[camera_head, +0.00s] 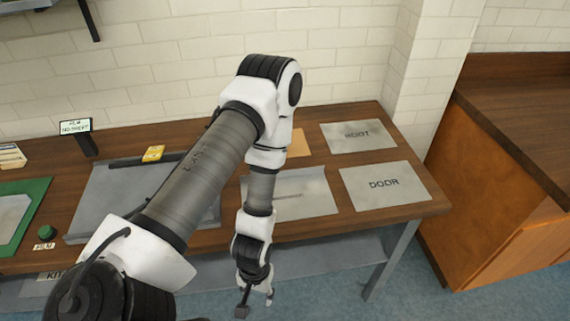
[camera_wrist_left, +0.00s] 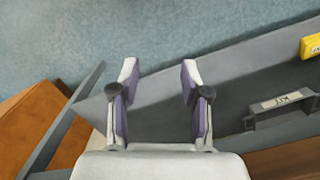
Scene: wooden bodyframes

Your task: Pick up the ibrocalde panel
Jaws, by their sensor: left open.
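No panel in view has a label that I can read as ibrocalde. A grey panel (camera_head: 312,192) lies flat on the bench, partly behind my left arm, and its small label is too blurred to read. A panel marked DOOR (camera_head: 385,186) lies to its right, and another marked ROOT or ROOF (camera_head: 357,136) lies behind that. My left gripper (camera_head: 256,288) points down in front of the bench's front edge, apart from the panels. In the left wrist view the gripper (camera_wrist_left: 160,78) is open and empty. My right gripper is not in view.
The wooden bench (camera_head: 428,208) has a grey lower shelf (camera_head: 330,255). A tan piece (camera_head: 299,143) and a grey tray (camera_head: 90,205) are partly behind my arm. A green board (camera_head: 35,190) lies at the left. A wooden cabinet (camera_head: 490,190) stands at the right. Blue floor is clear in front.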

